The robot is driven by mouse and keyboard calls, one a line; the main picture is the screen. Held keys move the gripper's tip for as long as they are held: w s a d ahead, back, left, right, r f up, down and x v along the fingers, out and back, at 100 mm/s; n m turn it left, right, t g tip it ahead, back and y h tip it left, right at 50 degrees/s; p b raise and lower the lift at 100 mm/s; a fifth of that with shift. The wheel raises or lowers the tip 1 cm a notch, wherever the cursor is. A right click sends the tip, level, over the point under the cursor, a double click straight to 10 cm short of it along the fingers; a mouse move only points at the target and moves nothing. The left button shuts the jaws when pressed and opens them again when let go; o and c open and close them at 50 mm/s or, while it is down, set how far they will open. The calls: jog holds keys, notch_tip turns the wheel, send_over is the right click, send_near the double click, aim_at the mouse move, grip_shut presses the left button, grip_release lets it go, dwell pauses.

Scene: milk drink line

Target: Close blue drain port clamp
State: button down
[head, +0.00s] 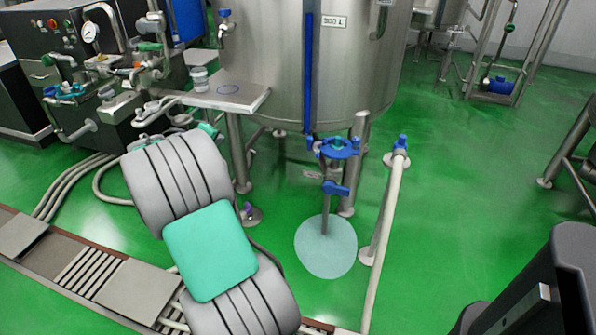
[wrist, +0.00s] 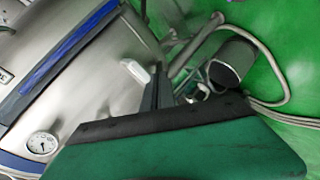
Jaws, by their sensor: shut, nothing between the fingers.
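The blue drain port clamp (head: 338,148) is a blue ring-shaped fitting on the drain pipe under the steel tank (head: 345,75). A blue valve handle (head: 336,189) is on the same pipe below it. Whether the clamp is open or closed is too small to tell. My gripper (wrist: 158,90) shows in the wrist view as narrow dark fingers, shut and empty, in front of the tank's side. The clamp cannot be made out in the wrist view. In the head view my gripper cannot be made out; my grey and teal arm fills the lower left.
A pale puddle (head: 326,246) lies on the green floor under the drain pipe. A pale pipe with a blue valve (head: 402,142) stands to its right. A steel shelf (head: 228,93) with a small cup (head: 199,79) is at the tank's left. The floor on the right is mostly open.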

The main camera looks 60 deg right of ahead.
aim_at(314, 144)
jog(key=s+d+f+g+h+b, duration=0.2)
jog(key=s+d+f+h+b, duration=0.15)
jog(key=d+f, duration=0.6)
jog(key=s+d+f+n+g+h+b, duration=0.1)
jog(key=s+d+b, duration=0.7)
jog(key=d, duration=0.9)
jog(key=s+f+g+h, duration=0.1)
jog(key=s+f, duration=0.1)
jog(key=s, duration=0.1)
jog(key=shift+s+n+g, duration=0.2)
jog(key=shift+n+g, duration=0.1)
jog(key=shift+s+h, duration=0.1)
jog(key=shift+h, duration=0.15)
jog(key=shift+s+a+n+t+p, duration=0.15)
jog(key=shift+n+t+p, duration=0.25)
jog(key=shift+t, duration=0.3)
